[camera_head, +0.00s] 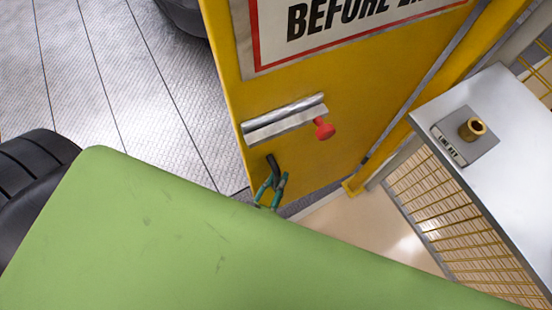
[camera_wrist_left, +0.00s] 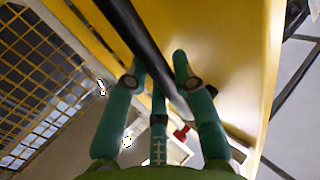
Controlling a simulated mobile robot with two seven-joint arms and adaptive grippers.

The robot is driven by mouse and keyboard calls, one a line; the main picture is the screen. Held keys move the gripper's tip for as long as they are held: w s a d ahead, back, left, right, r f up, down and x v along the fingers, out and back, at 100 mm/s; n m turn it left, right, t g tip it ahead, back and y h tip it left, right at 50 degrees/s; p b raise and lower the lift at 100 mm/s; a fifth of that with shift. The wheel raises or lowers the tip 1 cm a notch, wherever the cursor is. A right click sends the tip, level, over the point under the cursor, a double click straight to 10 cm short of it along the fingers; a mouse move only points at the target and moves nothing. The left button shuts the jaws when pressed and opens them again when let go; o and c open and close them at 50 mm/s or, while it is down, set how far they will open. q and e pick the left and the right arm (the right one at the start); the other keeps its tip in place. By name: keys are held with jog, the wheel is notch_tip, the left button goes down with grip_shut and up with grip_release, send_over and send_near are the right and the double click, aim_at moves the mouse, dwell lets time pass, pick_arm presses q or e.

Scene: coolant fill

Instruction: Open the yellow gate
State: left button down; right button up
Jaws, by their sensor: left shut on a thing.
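The yellow gate (camera_head: 290,160) is a tall panel in the middle of the head view. It bears a sign with black letters, a grey slide bar (camera_head: 285,118) and a red knob (camera_head: 324,129). A black handle (camera_head: 272,163) sticks out low on its face. My left gripper (camera_head: 271,184), with teal fingers, is shut on this handle, and its fingers partly hide it. In the left wrist view the black handle (camera_wrist_left: 137,38) runs between the fingers, with the yellow panel (camera_wrist_left: 230,60) behind it. My right gripper is in neither view.
A white-topped stand (camera_head: 510,115) at the right carries a grey plate (camera_head: 465,150) with a brass fitting (camera_head: 473,129). Yellow mesh (camera_head: 440,205) lies below it.

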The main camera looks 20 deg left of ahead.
pick_arm(q)
jog(key=shift+w+d+r, duration=0.1)
jog(key=shift+w+d, duration=0.1)
jog(key=shift+d, duration=0.05)
jog(key=c, duration=1.1)
grip_release()
jog(key=shift+o, duration=0.5)
jog(key=shift+w, duration=0.15)
jog(key=shift+s+a, duration=0.15)
jog(key=shift+s, duration=0.2)
jog(key=s, duration=1.1)
jog(key=shift+s+a, duration=0.15)
jog(key=shift+s, duration=0.05)
notch_tip(320, 180, down, 12)
jog(key=m+g+h, duration=0.2)
jog(key=g, duration=0.3)
jog(key=s+a+f+g+y, duration=0.1)
jog(key=s+a+f+g, duration=0.4)
jog(key=f, duration=0.4)
jog(key=s+a+f+g+y, duration=0.2)
jog(key=s+a+f+g, duration=0.3)
jog(key=f, duration=0.5)
jog(key=a+g, duration=0.2)
jog(key=a, duration=0.1)
